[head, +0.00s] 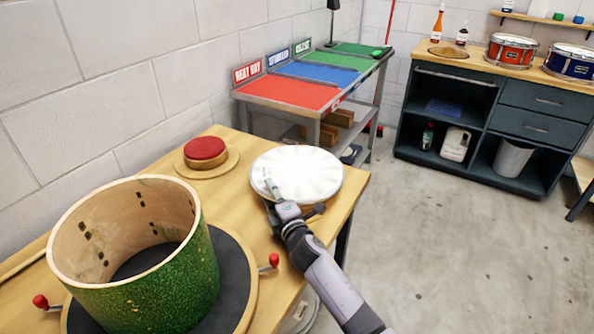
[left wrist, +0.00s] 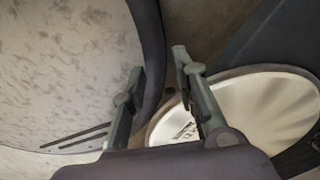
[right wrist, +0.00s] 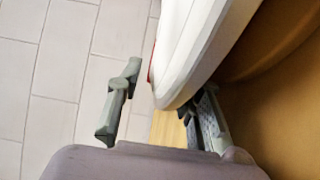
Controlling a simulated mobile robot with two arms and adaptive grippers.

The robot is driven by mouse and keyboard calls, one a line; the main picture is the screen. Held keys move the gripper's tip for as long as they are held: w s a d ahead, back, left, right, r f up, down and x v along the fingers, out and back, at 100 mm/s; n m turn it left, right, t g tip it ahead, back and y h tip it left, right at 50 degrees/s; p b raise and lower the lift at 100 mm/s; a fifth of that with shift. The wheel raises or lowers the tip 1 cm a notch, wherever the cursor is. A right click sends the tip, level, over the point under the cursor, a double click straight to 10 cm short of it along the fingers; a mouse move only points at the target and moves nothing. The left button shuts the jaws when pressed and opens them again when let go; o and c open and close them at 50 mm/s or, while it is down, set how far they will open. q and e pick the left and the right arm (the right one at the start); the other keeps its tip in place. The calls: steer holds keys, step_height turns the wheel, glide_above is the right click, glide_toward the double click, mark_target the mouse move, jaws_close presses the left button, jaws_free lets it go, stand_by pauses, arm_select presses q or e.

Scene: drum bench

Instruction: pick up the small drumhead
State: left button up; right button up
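A round white drumhead (head: 299,168) lies flat at the right end of the wooden bench, on a round wooden piece. I take it for the small drumhead. My right gripper (head: 279,190) reaches over its near left edge. In the right wrist view a white rim (right wrist: 184,60) runs between the open fingers of my right gripper (right wrist: 160,108); the left finger stands clear of it, while the right finger is partly hidden behind it. My left gripper (left wrist: 162,88) is open and empty between a large pale disc (left wrist: 65,75) and a smaller white disc with a label (left wrist: 255,108).
A green drum shell (head: 145,260) stands on a dark round mat with red-knobbed handles. A red pad (head: 205,149) sits behind it. A table with red, blue and green panels (head: 290,92) is beyond. A dark cabinet (head: 480,110) stands across open floor.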

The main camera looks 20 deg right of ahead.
steer(key=shift+c, duration=0.5)
jaws_close()
